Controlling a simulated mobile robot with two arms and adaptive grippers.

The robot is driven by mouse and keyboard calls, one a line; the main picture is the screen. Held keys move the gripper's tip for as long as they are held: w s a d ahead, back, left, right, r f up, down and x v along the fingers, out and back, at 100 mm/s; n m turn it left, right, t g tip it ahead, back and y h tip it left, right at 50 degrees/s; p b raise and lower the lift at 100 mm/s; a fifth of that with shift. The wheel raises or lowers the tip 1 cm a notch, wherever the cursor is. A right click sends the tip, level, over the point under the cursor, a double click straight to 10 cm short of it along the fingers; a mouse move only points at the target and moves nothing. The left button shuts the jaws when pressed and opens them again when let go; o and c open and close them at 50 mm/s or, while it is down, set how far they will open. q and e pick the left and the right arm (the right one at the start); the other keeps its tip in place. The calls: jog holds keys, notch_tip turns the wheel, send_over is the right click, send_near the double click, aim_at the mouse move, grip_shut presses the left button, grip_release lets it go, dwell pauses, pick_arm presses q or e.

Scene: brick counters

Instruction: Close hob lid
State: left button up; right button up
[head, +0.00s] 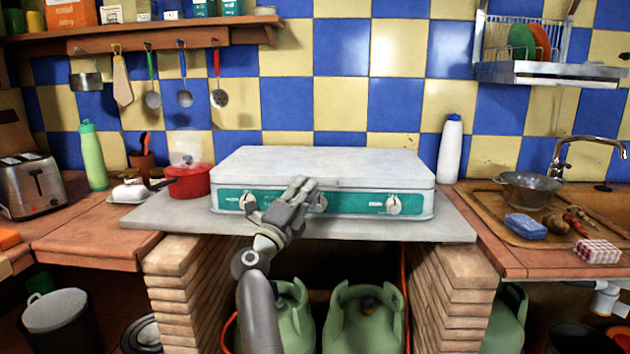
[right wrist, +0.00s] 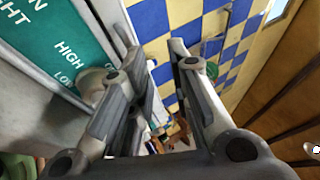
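The hob (head: 225,201) stands on the grey slab, with a teal front panel and white knobs. Its white lid (head: 330,160) lies flat and level over the top, with no burners showing. My right gripper (head: 304,185) is in front of the hob's front face, fingertips near the lid's front edge; I cannot tell whether they touch. In the right wrist view its two fingers (right wrist: 149,38) are apart with nothing between them. The teal panel (right wrist: 60,45) with lettering and a knob (right wrist: 97,84) is beside the left finger. My left gripper is not in view.
A red pot (head: 188,182) stands close left of the hob, and a white bottle (head: 450,150) close right. Utensils hang from the shelf (head: 150,36) behind. Green gas cylinders (head: 364,320) stand below, between brick pillars. The air above the lid is clear.

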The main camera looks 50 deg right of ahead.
jog(key=v, duration=0.6)
jog(key=shift+a+r, duration=0.1)
dwell(0.3)
